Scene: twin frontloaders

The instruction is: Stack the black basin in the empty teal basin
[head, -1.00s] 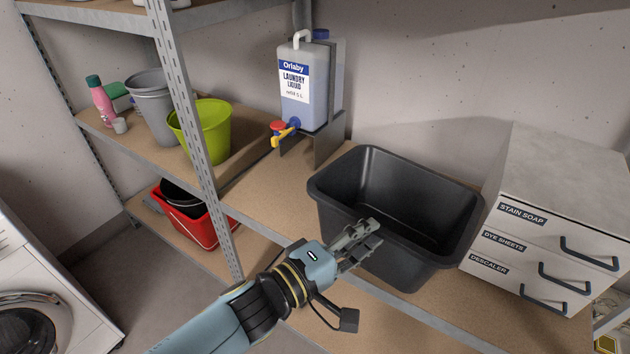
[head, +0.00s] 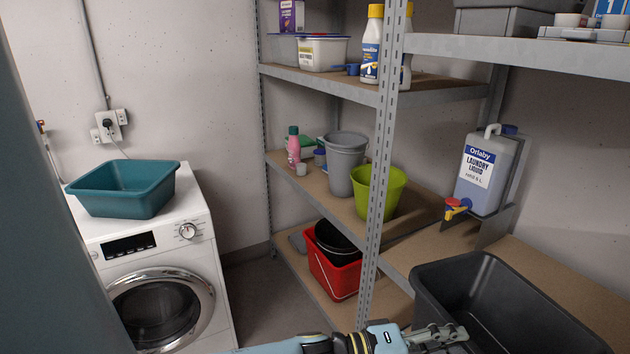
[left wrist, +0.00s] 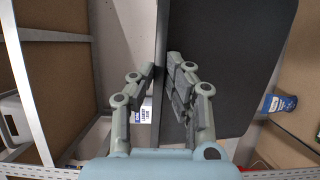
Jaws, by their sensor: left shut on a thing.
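The black basin (head: 480,290) stands on the wooden shelf at the lower right of the head view, cut off by the bottom edge. My left gripper (head: 440,336) is at its near wall and is shut on the rim. In the left wrist view the fingers (left wrist: 162,64) straddle the edge of the dark basin wall (left wrist: 232,60). The teal basin (head: 125,192) sits upright and open on top of the white washing machine at the left. I see nothing inside it. My right gripper is not in view.
The washing machine (head: 160,270) stands apart from the shelving, with floor between. A metal shelf post (head: 378,180) rises between the two basins. A laundry liquid jug (head: 488,172) stands behind the black basin. A lime bucket (head: 378,190) and grey bucket (head: 345,160) stand left of it.

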